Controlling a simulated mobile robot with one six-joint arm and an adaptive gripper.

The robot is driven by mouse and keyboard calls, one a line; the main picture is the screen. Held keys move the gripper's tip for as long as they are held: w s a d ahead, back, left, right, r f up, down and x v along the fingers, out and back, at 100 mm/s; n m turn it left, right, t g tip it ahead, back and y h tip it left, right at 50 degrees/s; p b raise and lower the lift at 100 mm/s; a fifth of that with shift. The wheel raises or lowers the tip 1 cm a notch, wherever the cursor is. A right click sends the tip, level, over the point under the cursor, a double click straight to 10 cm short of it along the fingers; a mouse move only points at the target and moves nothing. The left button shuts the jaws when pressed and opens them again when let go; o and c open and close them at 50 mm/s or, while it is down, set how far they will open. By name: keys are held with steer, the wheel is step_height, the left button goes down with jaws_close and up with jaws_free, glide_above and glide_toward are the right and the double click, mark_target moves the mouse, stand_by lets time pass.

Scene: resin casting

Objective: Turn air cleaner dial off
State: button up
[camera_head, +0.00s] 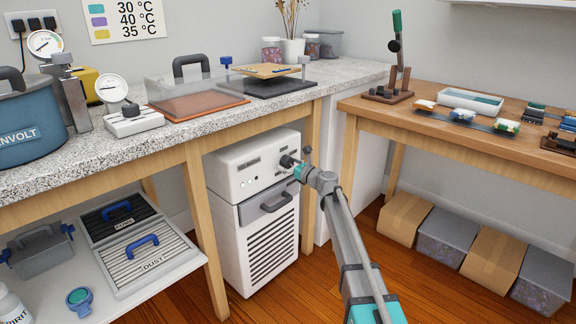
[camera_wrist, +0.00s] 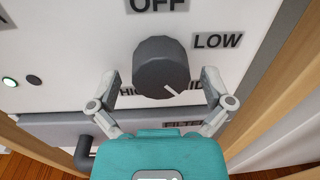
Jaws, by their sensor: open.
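The air cleaner (camera_head: 226,224) is a white box with a vented front, standing under the counter. Its dark grey round dial (camera_wrist: 160,66) fills the middle of the wrist view. An OFF label sits above the dial, LOW at its upper right, and partly covered MID and HIGH labels below. The dial's white pointer line aims at the lower right, toward MID. My gripper (camera_wrist: 160,84) is open, with one finger to the left and one to the right of the dial's lower part. Small gaps show between fingers and dial. In the head view my gripper (camera_head: 295,166) is at the upper front panel.
Wooden counter legs (camera_head: 206,240) stand on both sides of the air cleaner. A filter drawer with a dark handle (camera_head: 267,203) is below the panel. A green-lit button (camera_wrist: 10,82) is left of the dial. Cartons (camera_head: 404,219) and bins line the floor at right.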

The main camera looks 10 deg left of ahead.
steer(key=c, duration=1.1)
steer(key=shift+c, duration=0.2)
